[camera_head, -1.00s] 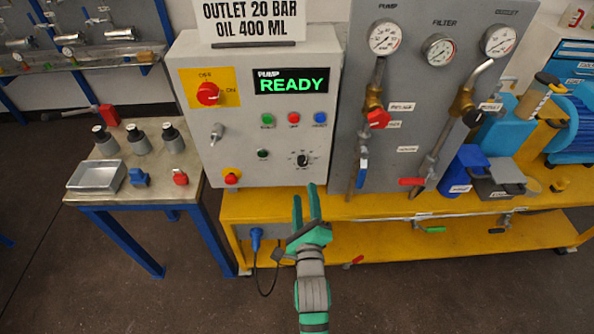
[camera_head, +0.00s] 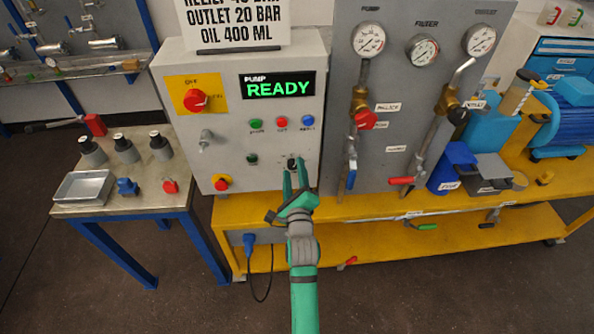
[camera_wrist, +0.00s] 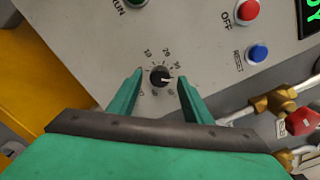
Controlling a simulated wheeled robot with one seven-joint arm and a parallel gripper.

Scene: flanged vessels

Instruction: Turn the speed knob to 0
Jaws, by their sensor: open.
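The speed knob (camera_wrist: 160,77) is a small black round knob with a white pointer line, set in a numbered dial on the grey control panel. In the wrist view its line points roughly to the right, and numbers around it are partly legible. In the head view the knob (camera_head: 291,162) is partly covered by my gripper (camera_head: 295,170). My gripper (camera_wrist: 160,80) is open, its green fingers on either side of the knob with a gap at each side. I cannot tell how far the fingertips are from the panel.
Above the knob are green, red (camera_head: 282,122) and blue buttons; the red and blue ones (camera_wrist: 257,53) show near in the wrist view. A red rotary switch (camera_head: 195,100) and the READY display are higher. Gauges and valves (camera_head: 366,119) stand right. The yellow bench (camera_head: 350,207) is below.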

